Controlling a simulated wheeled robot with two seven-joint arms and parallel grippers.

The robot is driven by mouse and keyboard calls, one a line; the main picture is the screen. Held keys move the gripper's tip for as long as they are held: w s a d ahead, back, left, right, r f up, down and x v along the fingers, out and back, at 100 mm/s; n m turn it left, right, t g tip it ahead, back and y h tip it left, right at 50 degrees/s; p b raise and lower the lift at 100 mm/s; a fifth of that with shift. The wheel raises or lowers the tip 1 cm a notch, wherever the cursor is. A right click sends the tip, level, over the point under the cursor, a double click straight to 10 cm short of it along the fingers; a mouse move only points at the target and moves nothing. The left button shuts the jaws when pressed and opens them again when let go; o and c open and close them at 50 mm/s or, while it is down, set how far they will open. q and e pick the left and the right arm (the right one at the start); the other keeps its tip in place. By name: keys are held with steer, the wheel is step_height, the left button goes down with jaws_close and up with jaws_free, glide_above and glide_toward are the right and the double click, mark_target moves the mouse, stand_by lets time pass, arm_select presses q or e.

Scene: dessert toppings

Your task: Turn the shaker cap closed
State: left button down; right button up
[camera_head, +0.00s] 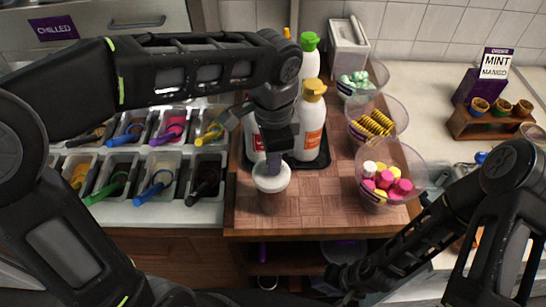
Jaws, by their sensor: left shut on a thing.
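My right gripper (343,279) is low at the bottom, in front of the counter and away from the shaker. Its fingers are dark and too unclear to tell if they are open.
A white bottle with a yellow cap (312,125) and another with a green cap (310,62) stand on a dark tray behind. Clear bowls of candies (388,185) line the board's right side. Topping bins with spoons (120,170) are at left. The board right of the shaker is clear.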

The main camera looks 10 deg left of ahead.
stand_by(0.3)
arm_select(q)
steer(key=c, duration=1.5)
jaws_free()
steer(key=shift+r, duration=0.45)
step_height(320, 180, up, 4)
steer(key=shift+f+b, duration=0.1)
steer(key=shift+b, duration=0.25)
steer(key=shift+r+p, duration=0.8)
steer(key=shift+r, duration=0.8)
steer(key=shift+f, duration=0.1)
